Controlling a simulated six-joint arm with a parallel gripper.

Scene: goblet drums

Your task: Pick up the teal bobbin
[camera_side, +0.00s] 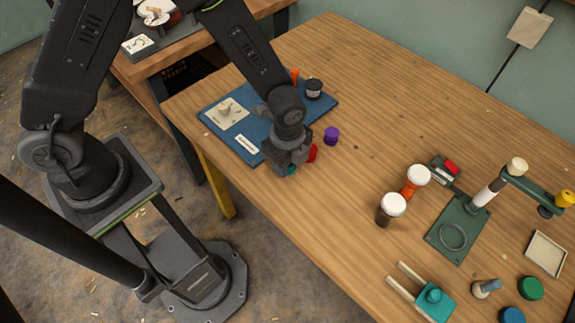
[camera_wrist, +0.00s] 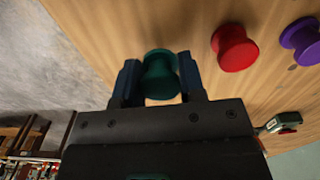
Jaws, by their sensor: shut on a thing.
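The teal bobbin (camera_wrist: 160,75) sits between the two fingers of my gripper (camera_wrist: 160,80) in the wrist view, with a finger against each side. My gripper is shut on it. In the side view my gripper (camera_side: 287,165) is low at the front edge of the wooden table, beside the blue mat. Only a small piece of the teal bobbin (camera_side: 291,170) shows there under the fingers. I cannot tell whether it touches the table.
A red bobbin (camera_wrist: 234,48) and a purple bobbin (camera_wrist: 302,40) stand close by on the table (camera_side: 360,120). The blue mat (camera_side: 215,113) bears a card and a dark jar (camera_side: 313,88). Goblet drums (camera_side: 392,207) and a green stand (camera_side: 455,235) are farther right.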

